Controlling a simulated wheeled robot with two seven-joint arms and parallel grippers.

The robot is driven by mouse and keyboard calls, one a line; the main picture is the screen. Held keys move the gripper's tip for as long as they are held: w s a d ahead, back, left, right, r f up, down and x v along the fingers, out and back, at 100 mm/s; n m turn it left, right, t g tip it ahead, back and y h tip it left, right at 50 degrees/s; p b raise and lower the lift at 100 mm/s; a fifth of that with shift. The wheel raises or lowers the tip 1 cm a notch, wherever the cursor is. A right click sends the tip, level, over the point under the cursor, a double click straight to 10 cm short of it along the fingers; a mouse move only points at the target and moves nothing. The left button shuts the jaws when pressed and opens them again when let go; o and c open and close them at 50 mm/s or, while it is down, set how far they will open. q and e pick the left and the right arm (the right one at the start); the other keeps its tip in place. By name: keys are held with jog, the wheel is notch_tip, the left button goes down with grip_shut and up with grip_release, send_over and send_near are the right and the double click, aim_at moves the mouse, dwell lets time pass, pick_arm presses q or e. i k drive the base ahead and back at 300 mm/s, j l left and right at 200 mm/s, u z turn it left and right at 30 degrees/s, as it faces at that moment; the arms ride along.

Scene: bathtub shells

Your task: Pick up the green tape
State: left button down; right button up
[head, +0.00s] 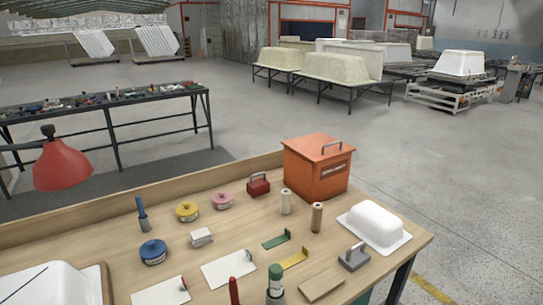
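A flat green strip (275,241) with a small upturned end lies on the wooden workbench (225,225), right of the middle. It is the green thing that lies flat; I cannot tell for sure that it is the tape. A similar yellow strip (292,259) lies just in front of it. A grey cylinder with a green top (275,281) stands at the front edge, partly cut off by the frame. Neither of my grippers shows in the head view.
Around the strips are an orange box (317,168), spools (316,217), a white shell (374,226), a grey handled block (354,257) and a wooden block (321,288). Blue (153,252), yellow (187,211) and pink (222,200) round items sit left. A red lamp (62,165) overhangs the left.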

aim_at(274, 243)
jog(key=i+l+u, duration=0.15)
jog(key=l+u, duration=0.25)
jog(key=i+l+u, duration=0.1)
jog(key=l+u, duration=0.65)
jog(key=l, duration=0.2)
